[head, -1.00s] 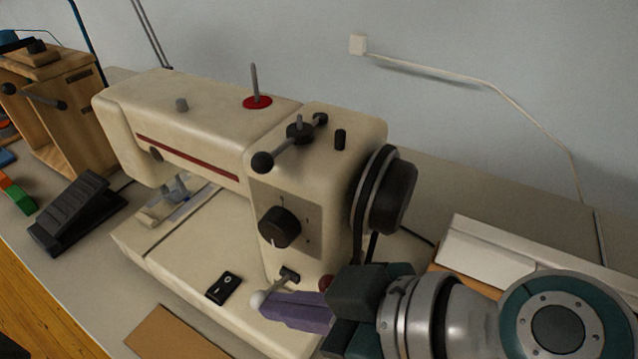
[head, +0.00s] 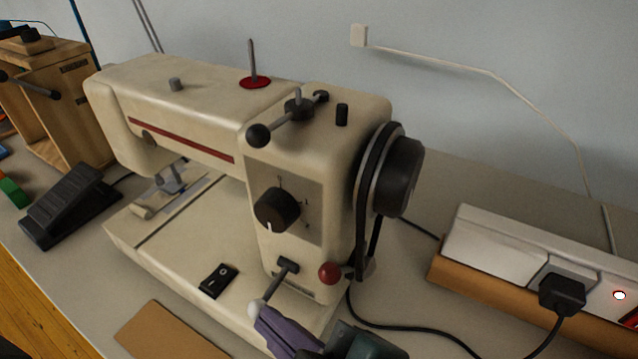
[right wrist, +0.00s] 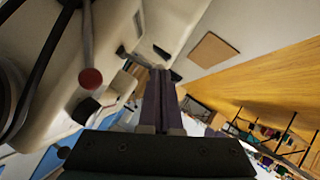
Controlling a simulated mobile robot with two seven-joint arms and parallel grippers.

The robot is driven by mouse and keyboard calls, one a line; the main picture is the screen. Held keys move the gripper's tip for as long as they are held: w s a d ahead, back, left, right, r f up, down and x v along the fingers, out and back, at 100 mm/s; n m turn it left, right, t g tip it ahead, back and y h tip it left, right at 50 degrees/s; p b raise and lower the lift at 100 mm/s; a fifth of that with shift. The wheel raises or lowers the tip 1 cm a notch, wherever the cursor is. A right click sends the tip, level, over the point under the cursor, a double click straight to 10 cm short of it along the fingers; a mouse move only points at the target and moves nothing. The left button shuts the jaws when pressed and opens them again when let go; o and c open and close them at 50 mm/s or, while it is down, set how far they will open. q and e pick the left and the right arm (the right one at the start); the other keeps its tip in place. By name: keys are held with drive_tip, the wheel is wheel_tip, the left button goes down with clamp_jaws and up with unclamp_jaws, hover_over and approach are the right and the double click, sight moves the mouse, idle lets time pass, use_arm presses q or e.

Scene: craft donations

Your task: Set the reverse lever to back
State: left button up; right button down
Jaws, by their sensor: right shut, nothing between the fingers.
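The cream sewing machine (head: 215,125) stands on the table in the head view. A short lever with a white knob (head: 255,309) comes out of a dark slot low on its pillar and slants down to the left; I take it for the reverse lever. A lever with a red knob (head: 330,273) sits to its right; the red knob (right wrist: 90,78) also shows in the right wrist view. My right gripper (head: 268,322) is shut and empty, its purple fingertips at the white knob; whether they touch is unclear. Its shut fingers (right wrist: 160,92) show in the right wrist view. My left gripper is not visible.
A black dial (head: 277,208) and a black rocker switch (head: 219,280) are near the lever. The handwheel (head: 400,178) is to the right. A power strip (head: 500,250) with a plugged black cable lies farther right. A foot pedal (head: 70,205) is at left.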

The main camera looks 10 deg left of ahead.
drive_tip(key=shift+f+n+t, duration=0.4)
drive_tip(key=shift+r, duration=0.1)
drive_tip(key=shift+r+p, duration=0.65)
drive_tip(key=shift+p, duration=0.15)
